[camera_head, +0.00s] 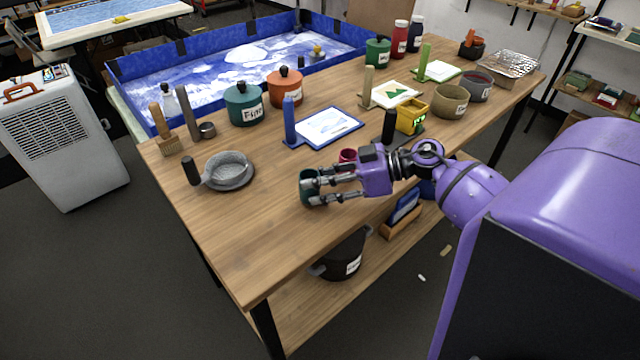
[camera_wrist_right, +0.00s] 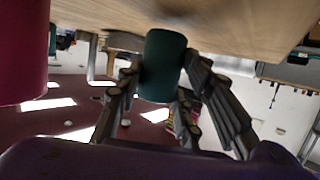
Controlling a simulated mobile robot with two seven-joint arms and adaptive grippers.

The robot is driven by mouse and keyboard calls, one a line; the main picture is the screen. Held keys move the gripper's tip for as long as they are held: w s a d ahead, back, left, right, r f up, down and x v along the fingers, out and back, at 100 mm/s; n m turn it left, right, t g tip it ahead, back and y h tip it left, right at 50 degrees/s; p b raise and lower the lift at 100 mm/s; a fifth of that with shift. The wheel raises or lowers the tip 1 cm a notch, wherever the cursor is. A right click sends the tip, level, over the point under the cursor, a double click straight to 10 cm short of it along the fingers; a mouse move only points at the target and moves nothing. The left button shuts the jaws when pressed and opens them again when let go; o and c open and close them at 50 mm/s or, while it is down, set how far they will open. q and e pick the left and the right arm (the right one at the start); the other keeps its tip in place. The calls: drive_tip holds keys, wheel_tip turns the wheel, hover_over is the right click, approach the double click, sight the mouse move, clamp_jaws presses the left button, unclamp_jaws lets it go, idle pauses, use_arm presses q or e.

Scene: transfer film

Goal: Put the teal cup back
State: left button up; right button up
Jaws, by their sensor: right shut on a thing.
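The teal cup (camera_head: 308,186) is at the near left part of the wooden table in the head view, between the fingers of my right gripper (camera_head: 312,190). My right gripper is shut on it, reaching in from the right. In the right wrist view the teal cup (camera_wrist_right: 162,66) is between the dark fingers (camera_wrist_right: 160,95), in front of the wooden surface. I cannot tell whether the cup touches the table. A red cup (camera_head: 347,156) stands just behind the gripper, and a dark red shape (camera_wrist_right: 22,55) fills the left edge of the wrist view. My left gripper is not in view.
A grey strainer-like bowl (camera_head: 228,172) sits left of the gripper. A blue-handled board (camera_head: 325,128), a yellow device (camera_head: 411,117) and lidded pots (camera_head: 246,104) stand farther back. The table's near left corner (camera_head: 245,250) is clear.

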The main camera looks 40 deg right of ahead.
drive_tip(key=shift+f, duration=0.5)
drive_tip(key=shift+f, duration=0.2)
drive_tip(key=o, duration=1.2)
drive_tip(key=shift+c, duration=0.2)
